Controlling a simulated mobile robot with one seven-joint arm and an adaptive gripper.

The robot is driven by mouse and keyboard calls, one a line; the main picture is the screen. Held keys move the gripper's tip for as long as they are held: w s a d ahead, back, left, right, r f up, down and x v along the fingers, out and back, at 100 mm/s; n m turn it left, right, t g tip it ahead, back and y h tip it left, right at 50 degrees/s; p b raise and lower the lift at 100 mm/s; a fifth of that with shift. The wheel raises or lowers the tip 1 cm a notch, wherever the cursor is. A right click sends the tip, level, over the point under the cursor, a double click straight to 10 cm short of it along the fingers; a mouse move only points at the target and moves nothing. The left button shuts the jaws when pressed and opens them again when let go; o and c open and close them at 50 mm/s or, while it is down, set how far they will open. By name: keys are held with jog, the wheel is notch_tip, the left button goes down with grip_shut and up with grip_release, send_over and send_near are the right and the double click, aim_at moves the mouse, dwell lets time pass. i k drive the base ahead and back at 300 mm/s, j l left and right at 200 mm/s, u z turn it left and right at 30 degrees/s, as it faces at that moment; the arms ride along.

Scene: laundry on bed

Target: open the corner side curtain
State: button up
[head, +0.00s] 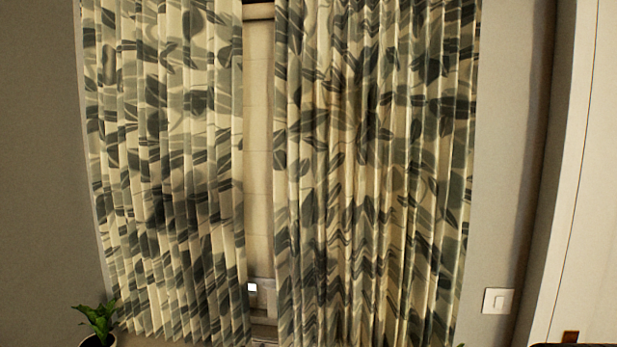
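Two leaf-patterned curtains in cream and grey-green hang before me in the head view. The left curtain (165,170) and the right curtain (375,170) are apart, with a narrow vertical gap (259,150) between them. The gap shows a pale surface behind. The right curtain is the wider one and hangs closer to the wall on the right. I cannot tell from this view which of the two is the corner side curtain. My gripper is not visible in this view.
A green potted plant (98,320) stands at the lower left, by the left curtain's bottom. A white wall switch (497,301) is on the grey wall at the lower right. A white door or frame edge (575,180) is at the far right.

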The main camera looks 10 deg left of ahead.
aim_at(229, 71)
jog(key=i+j+z, duration=0.15)
jog(key=j, duration=0.45)
jog(key=j+z, duration=0.2)
jog(key=j, duration=0.45)
